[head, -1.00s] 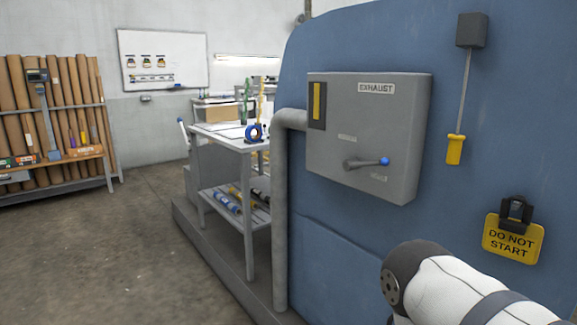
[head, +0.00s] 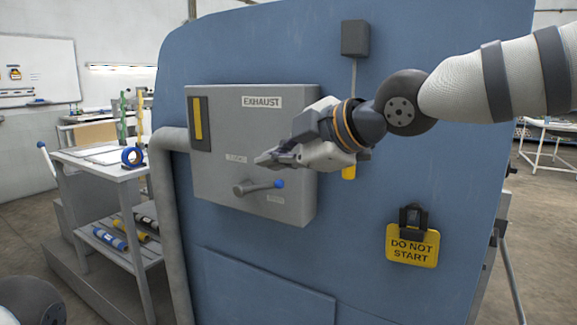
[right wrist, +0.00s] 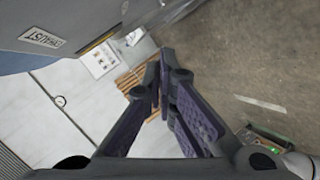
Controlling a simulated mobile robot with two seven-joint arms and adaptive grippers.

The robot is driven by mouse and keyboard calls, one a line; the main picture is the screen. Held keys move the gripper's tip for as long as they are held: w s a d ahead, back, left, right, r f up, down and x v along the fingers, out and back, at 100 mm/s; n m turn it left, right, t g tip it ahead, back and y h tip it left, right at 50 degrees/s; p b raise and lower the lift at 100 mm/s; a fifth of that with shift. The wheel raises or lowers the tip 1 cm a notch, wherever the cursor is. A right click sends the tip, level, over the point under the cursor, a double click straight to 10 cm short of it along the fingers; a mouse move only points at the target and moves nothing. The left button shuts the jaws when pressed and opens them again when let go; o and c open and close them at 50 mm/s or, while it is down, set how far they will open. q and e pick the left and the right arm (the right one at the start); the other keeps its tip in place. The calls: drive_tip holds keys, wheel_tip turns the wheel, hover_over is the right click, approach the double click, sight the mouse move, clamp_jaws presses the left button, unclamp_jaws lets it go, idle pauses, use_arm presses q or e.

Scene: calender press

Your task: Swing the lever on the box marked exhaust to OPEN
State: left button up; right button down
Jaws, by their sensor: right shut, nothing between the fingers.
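The grey box marked EXHAUST (head: 220,160) is fixed to the blue machine face. Its lever (head: 258,187) has a grey hub and arm and a blue knob (head: 279,183) at its right end; it points right and slightly up. Small labels sit above and below the lever, too blurred to read. My right gripper (head: 262,159) is shut and empty, in front of the box, above the knob in the head view and apart from it. In the right wrist view the shut fingers (right wrist: 158,85) show, with the box (right wrist: 70,20) at top left. My left gripper is not in view.
A yellow DO NOT START tag (head: 411,246) hangs on the blue panel, right of the box. A grey pipe (head: 168,220) runs down the box's left side. A cart (head: 115,172) with rolls stands at left. The blue panel below the box is clear.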

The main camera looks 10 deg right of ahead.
sight(260, 186)
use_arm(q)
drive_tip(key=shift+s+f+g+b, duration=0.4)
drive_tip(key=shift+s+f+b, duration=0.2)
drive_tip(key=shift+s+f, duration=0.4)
use_arm(e)
drive_tip(key=w+a+f, duration=0.2)
drive_tip(key=w+f, duration=0.3)
drive_tip(key=w, duration=0.2)
drive_tip(key=shift+w+f, duration=0.3)
drive_tip(key=shift+f, duration=0.05)
